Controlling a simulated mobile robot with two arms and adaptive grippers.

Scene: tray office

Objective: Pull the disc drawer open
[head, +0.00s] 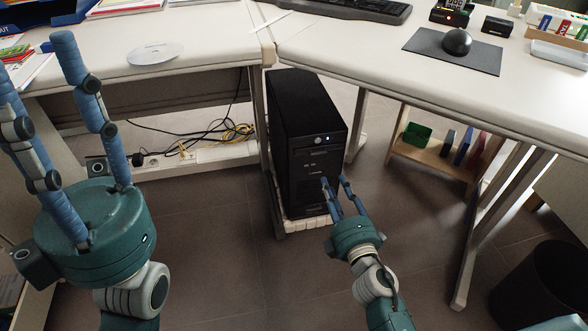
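A black computer tower (300,105) stands upright under the desks, its front face turned toward me. The front has a round button, a small light and several slots. A wide bay below the button looks like the disc drawer (318,151); I see no tray sticking out. My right gripper (335,181) is in front of the tower's lower front, below that bay. My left gripper (65,65) is raised at the left, fingers wide apart and empty. A silvery disc (155,53) lies on the left desk.
The left desk (200,50) and right desk (480,85) stand over the tower, with desk legs beside it. Cables (225,130) and a power strip lie behind. A low wooden shelf (430,160) and a dark bin (540,285) are at the right. The floor in front is clear.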

